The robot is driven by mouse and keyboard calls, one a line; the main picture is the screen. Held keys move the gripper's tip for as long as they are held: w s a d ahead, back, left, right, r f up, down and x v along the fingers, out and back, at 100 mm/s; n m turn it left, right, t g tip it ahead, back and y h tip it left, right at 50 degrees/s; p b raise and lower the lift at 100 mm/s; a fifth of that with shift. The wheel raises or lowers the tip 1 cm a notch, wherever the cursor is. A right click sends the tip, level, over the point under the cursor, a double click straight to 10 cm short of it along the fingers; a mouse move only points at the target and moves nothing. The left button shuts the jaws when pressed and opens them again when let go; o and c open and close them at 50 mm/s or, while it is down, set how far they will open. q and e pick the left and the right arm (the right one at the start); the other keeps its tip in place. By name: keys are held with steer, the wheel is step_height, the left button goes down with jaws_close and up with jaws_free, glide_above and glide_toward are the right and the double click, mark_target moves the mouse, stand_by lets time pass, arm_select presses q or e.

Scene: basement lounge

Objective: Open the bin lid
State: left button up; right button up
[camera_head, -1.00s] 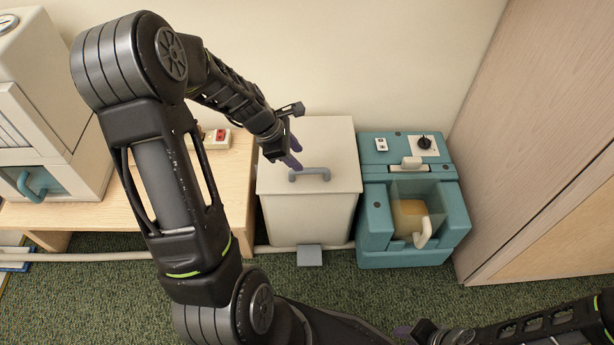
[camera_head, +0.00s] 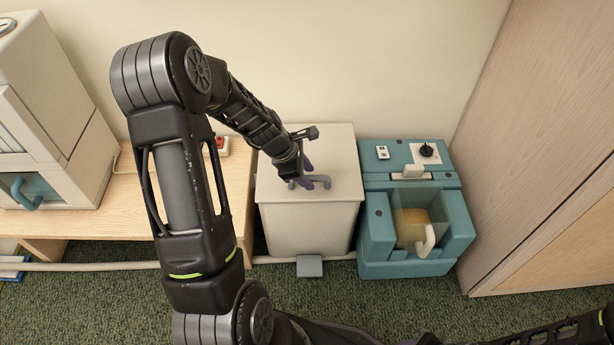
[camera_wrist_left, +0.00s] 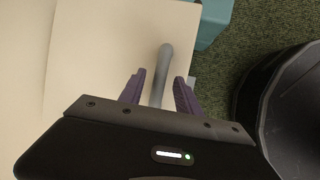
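The cream bin (camera_head: 305,230) stands on the carpet with its flat lid (camera_head: 338,150) closed. A grey bar handle (camera_head: 325,182) sits on the lid near its front; it also shows in the left wrist view (camera_wrist_left: 166,55). My left gripper (camera_head: 316,175) is over the lid at the handle. In the left wrist view its purple fingers (camera_wrist_left: 160,76) are apart, one on each side of the handle bar, and do not appear closed on it. A grey pedal (camera_head: 309,266) sticks out at the bin's base. My right gripper is mostly cut off at the bottom edge.
A teal machine (camera_head: 408,262) stands close to the bin's right side, with a wooden panel (camera_head: 540,150) beyond it. A wooden bench (camera_head: 130,205) with a white appliance (camera_head: 50,120) is at left. The wall is behind.

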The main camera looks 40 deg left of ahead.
arm_select(q)
steer(key=shift+c, duration=0.2)
jaws_close()
stand_by(1.3)
